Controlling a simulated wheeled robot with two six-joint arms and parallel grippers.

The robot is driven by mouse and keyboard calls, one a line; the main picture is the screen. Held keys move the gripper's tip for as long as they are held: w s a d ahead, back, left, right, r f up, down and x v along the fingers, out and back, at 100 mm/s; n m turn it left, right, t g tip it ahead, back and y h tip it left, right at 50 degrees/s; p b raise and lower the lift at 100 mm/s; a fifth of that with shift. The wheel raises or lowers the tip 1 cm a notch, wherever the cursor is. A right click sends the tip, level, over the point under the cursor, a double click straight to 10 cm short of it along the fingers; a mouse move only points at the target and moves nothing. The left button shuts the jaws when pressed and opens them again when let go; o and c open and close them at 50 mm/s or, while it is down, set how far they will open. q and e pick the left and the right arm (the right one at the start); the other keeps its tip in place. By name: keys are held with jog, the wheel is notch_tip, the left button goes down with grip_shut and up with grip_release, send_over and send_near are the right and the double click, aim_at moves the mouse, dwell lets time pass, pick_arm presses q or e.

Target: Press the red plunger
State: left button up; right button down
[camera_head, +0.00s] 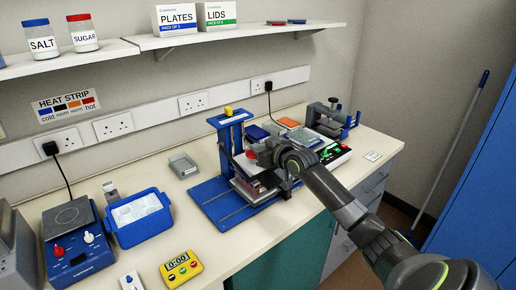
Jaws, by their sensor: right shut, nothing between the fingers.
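A blue press-like stand (211,140) with a blue base plate and a yellow knob (228,111) on top stands on the bench near the middle. A small red part (251,154), which looks like the red plunger, shows between its uprights, beside my right gripper. My right arm comes in from the lower right. My right gripper (262,155) is shut and empty at the stand; its fingertips are small and partly hidden by the wrist. I cannot tell whether it touches the red part. My left gripper is out of view.
A blue ice tub (128,236), a hotplate (71,246) and a yellow timer (180,267) stand on the left of the bench.

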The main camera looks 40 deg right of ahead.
aim_at(253, 159)
jog(key=shift+f, duration=0.45)
jog(key=shift+f, duration=0.1)
jog(key=shift+s+f+b, duration=0.1)
jog(key=shift+f+b, duration=0.85)
jog(key=shift+f, duration=0.25)
